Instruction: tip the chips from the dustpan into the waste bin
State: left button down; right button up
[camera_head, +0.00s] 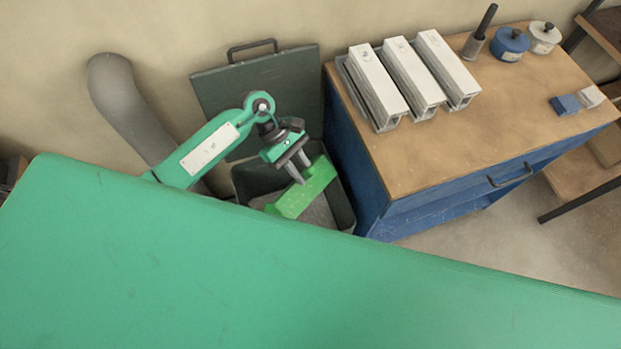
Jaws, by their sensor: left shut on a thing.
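The waste bin (240,184) is dark green and stands on the floor between the wall and the bench. Its lid (221,90) with a handle is up at the back. My left gripper (297,170) is over the bin's opening, pointing down, and is shut on the bright green dustpan (311,190). The dustpan is at the bin's mouth and looks tilted. A grey surface shows below it, and I cannot tell what it is. I cannot make out any chips. The front of the bin is hidden behind a large green surface. My right gripper is not in view.
A blue bench (461,140) with a wooden top stands right of the bin. On it are white profile blocks (412,80), a dark-handled tool (479,35), a blue tin (510,44), a white tin (543,38) and a small blue block (565,105). Its right front top is clear.

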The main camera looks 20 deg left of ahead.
pick_arm(q)
jog(key=w+a+r+g+h+b, duration=0.1)
jog(key=w+a+h+b, duration=0.2)
jog(key=a+b, duration=0.4)
jog(key=shift+w+g, duration=0.3)
jog(key=shift+g, duration=0.1)
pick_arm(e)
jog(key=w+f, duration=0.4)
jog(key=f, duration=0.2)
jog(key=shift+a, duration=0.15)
